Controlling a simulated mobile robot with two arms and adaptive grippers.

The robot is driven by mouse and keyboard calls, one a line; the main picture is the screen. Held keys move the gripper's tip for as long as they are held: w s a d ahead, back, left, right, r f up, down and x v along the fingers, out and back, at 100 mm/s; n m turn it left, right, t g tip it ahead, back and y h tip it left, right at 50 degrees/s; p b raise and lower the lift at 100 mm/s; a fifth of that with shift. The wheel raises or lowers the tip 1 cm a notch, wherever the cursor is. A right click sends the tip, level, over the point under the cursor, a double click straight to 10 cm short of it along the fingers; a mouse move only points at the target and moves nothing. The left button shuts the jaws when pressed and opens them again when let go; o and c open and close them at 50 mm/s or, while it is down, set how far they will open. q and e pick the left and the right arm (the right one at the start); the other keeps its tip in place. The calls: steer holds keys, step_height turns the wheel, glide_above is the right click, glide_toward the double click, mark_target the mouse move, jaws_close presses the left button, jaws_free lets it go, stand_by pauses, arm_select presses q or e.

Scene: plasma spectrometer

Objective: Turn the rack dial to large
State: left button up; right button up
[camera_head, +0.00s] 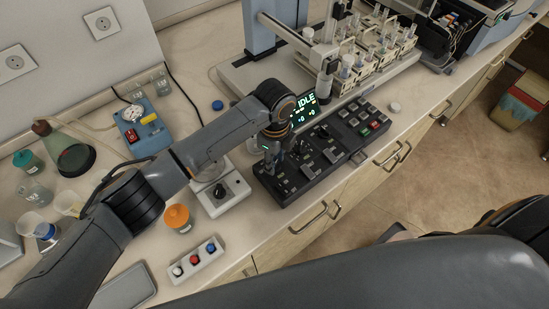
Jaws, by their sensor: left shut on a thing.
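The black control panel (345,157) lies along the front of the bench, with several keys, knobs and a red and a green button. My left gripper (271,168) reaches down from the left onto the left part of the panel. It is shut on what appears to be the rack dial there. The dial itself is hidden by the fingers, so its setting cannot be read. My right gripper is not in view.
A sampler with racks of vials (366,53) stands behind the panel. A white stirrer (222,193), an orange-capped jar (177,218) and a button box (197,261) stand left of the panel. A green flask (70,152) is further left. Drawer handles line the bench front.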

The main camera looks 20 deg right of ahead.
arm_select(q)
steer(key=shift+d, duration=0.1)
steer(key=o, duration=1.2)
steer(key=shift+c, duration=0.2)
step_height(320, 180, up, 12)
steer(key=shift+s, duration=0.1)
